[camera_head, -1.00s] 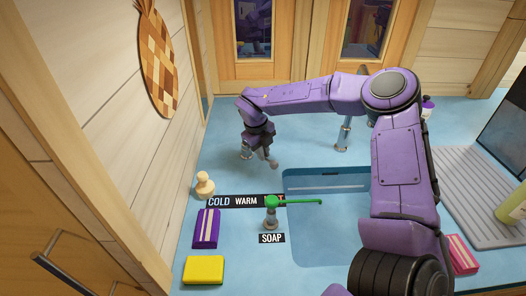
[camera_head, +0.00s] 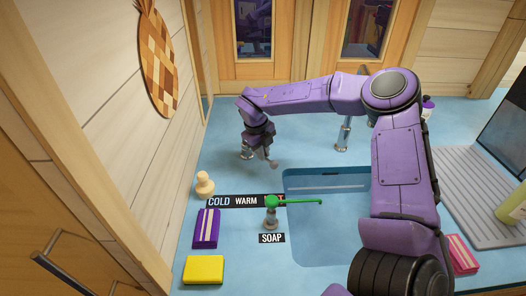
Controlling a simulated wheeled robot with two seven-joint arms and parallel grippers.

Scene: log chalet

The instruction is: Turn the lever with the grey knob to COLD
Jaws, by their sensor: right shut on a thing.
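My right gripper (camera_head: 267,155) reaches over the blue counter from the right, behind the label strip. It is shut on what looks like the lever with the grey knob, which the fingers mostly hide. A small metal base (camera_head: 246,152) shows just left of the fingers. The label strip (camera_head: 246,201) reads COLD at the left and WARM in the middle; its red right end is partly covered by a green lever (camera_head: 295,201) on the soap dispenser (camera_head: 270,217). Exactly where the grey-knobbed lever points cannot be told. My left gripper is out of view.
The sink (camera_head: 320,250) lies right of the dispenser, with a tap (camera_head: 344,135) behind it. A wooden-topped brush (camera_head: 204,185), purple sponge (camera_head: 206,228) and yellow sponge (camera_head: 204,269) stand at left. A pink sponge (camera_head: 463,254) and drainer (camera_head: 465,200) are at right.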

